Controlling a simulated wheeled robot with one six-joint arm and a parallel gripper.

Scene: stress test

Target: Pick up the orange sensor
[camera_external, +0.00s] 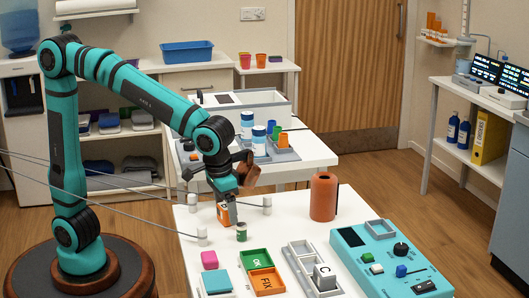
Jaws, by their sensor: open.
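A small orange block with a pale mark (222,214), which looks like the orange sensor, stands on the white table (350,215). It is partly hidden by my gripper (231,217). My gripper is open and points down, its fingers low at the block. I cannot tell whether the block is between the fingers or just beside them, or whether they touch it. A small dark green cylinder (241,232) stands close by, just in front of the fingers.
White posts (267,205) stand around the gripper. A terracotta cylinder (323,196) stands to the right. In front are a pink block (209,260), green OK tray (256,261), orange FIX tray (266,283), grey rack (302,258) and teal control box (382,262).

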